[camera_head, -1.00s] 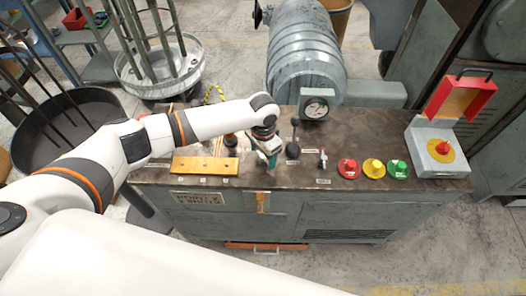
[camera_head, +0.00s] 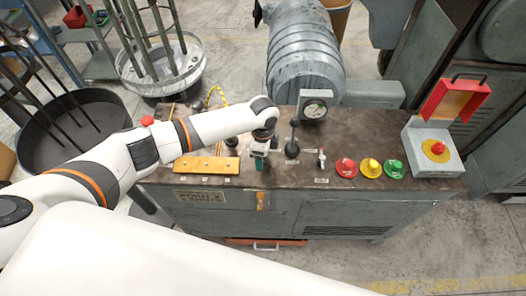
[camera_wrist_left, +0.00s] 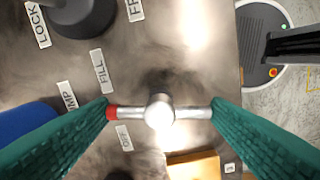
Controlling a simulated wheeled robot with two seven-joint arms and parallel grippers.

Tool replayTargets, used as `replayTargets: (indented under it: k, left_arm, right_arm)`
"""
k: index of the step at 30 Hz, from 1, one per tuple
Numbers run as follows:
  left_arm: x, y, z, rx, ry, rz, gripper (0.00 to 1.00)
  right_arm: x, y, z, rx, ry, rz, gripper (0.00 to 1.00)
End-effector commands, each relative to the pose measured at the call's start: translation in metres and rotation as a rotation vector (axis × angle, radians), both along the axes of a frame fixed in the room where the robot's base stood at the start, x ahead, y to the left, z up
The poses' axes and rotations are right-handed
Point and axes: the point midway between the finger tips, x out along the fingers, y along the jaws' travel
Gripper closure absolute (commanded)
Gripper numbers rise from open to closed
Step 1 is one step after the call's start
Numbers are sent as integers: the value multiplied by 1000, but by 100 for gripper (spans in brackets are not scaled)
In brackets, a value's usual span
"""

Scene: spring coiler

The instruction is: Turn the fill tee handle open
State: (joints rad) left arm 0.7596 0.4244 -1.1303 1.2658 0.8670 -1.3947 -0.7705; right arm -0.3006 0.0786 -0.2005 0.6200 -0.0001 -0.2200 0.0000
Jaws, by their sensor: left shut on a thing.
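The fill tee handle (camera_wrist_left: 160,112) is a bare metal crossbar with a round hub and a red left tip. In the left wrist view it lies across the picture, between my left gripper's two green ribbed fingers. One finger touches each end of the bar, so my left gripper (camera_wrist_left: 161,111) is shut on it. The FILL label (camera_wrist_left: 101,72) lies above and left of the hub, and another label (camera_wrist_left: 124,137) lies below. In the head view my left gripper (camera_head: 260,160) points down at the bench top and hides the handle. My right gripper is not in view.
Beyond are red (camera_head: 346,167), yellow (camera_head: 370,168) and green (camera_head: 395,168) buttons. A yellow plate (camera_head: 206,165) lies left; a gauge (camera_head: 315,108) stands behind.

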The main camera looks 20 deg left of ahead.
Motion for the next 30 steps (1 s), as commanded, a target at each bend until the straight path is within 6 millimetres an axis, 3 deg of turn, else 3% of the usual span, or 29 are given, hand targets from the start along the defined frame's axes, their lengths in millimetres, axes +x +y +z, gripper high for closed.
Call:
replayTargets:
  k: [15, 30]
  left_arm:
    - [1, 0, 1, -1, -3, -428, 51]
    - [1, -1, 1, -1, -4, -580, 51]
  right_arm:
    - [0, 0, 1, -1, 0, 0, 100]
    - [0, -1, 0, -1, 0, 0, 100]
